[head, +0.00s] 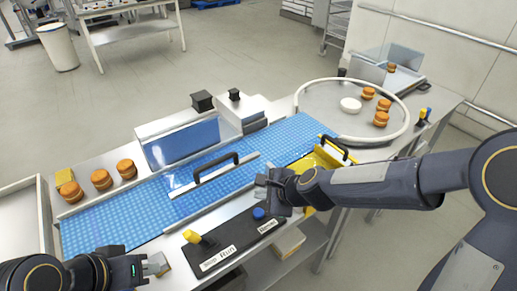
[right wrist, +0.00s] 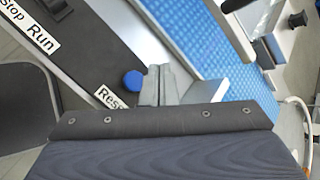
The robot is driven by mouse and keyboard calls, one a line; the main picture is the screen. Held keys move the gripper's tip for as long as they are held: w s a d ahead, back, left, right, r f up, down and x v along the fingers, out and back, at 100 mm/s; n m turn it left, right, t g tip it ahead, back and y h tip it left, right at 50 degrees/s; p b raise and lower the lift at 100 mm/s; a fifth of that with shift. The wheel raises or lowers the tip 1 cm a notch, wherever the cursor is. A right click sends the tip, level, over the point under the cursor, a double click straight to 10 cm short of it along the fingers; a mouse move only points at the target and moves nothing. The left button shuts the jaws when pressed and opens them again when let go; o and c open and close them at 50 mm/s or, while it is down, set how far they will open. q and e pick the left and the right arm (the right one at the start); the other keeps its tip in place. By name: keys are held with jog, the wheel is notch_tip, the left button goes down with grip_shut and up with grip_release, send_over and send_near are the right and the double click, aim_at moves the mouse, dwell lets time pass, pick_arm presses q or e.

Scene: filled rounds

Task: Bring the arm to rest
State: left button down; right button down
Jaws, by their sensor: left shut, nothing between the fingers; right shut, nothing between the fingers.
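My right arm reaches in from the right in the head view, and its gripper (head: 262,188) is over the near edge of the blue conveyor belt (head: 110,216), close to the control panel (head: 232,243). In the right wrist view the gripper's fingers (right wrist: 158,84) are together and empty, beside the blue button (right wrist: 133,81). I cannot tell whether they touch it. The button also shows in the head view (head: 258,213). My left gripper (head: 158,264) is shut and empty at the lower left, near the belt's front edge.
The panel has a yellow Stop/Run lever (head: 191,237). A clear guard with a black handle (head: 216,168) stands over the belt. Filled rounds (head: 101,179) sit at the left; more lie on the round turntable (head: 335,137) with a white disc (head: 350,105). A yellow gate (head: 325,155) is near my right gripper.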

jog(key=s+d+r+n, duration=0.8)
jog(key=s+d, duration=0.1)
jog(key=d, duration=0.1)
jog(key=s+d+n+h, duration=0.1)
jog(key=s+d+n, duration=0.2)
jog(key=s, duration=0.4)
jog(key=s+d+f+n+h, duration=0.1)
jog(key=s+d+n+h, duration=0.1)
jog(key=s+d+n, duration=0.2)
jog(key=s+d, duration=0.2)
jog(key=s, duration=0.1)
jog(key=shift+d+n+g, duration=0.3)
